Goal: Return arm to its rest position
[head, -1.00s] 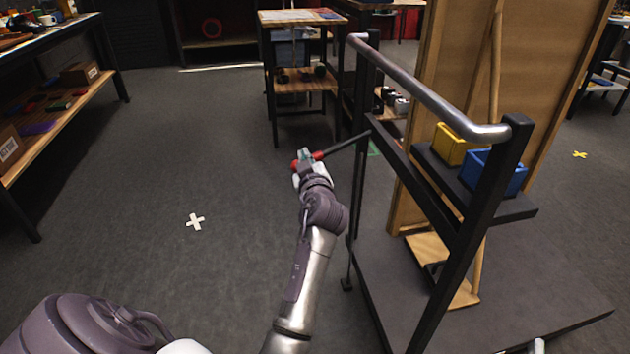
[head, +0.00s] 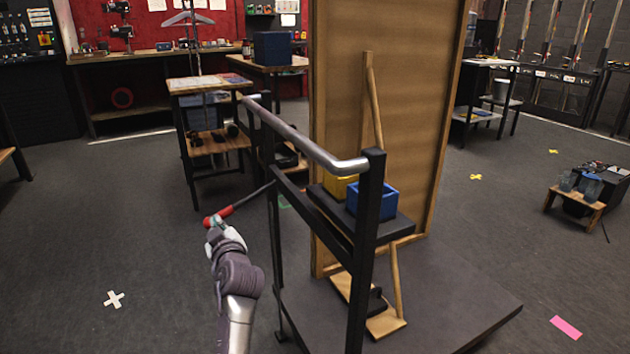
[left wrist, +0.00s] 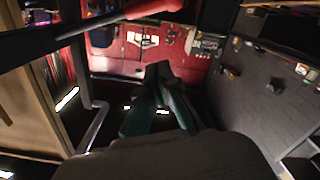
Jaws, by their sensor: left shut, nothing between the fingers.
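My left arm (head: 238,285) comes up from the bottom of the head view, left of a dark wheeled-cart-like frame. My left gripper (head: 214,226) is small there, right by the red grip of a black lever (head: 219,216) on the frame. In the left wrist view the dark green fingers (left wrist: 158,75) are together with nothing between them. The red grip (left wrist: 152,9) crosses the top of that view, apart from the fingertips. Whether other gripper parts touch the lever is unclear. My right gripper is not in view.
The frame has a metal handrail (head: 310,145), a dark platform (head: 440,290), a wooden panel (head: 400,110), and a shelf with a blue bin (head: 372,200) and a yellow bin (head: 341,188). A small table (head: 207,84) stands behind. Floor left of my arm is clear.

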